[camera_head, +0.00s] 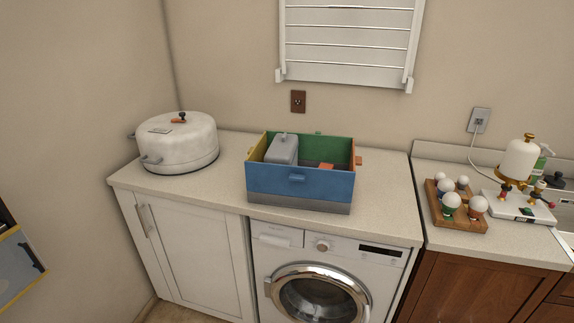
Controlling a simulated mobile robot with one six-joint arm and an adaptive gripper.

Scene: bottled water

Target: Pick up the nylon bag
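I cannot make out a nylon bag in the head view. A multicoloured open box (295,188) stands on the counter above the washing machine. It has a blue front, a green back and a grey base. Inside it are a grey rounded object (282,150) and a small orange piece (326,167). I cannot tell whether either one is a bag. The lower inside of the box is hidden by its front wall. My gripper is not in view.
A white lidded pot (180,145) stands on the counter (218,188) at left. At right are a wooden tray (462,222) with several bulb-like objects and a white scale-like device (515,206). A wall rack (347,45) hangs above. Counter is clear around the box.

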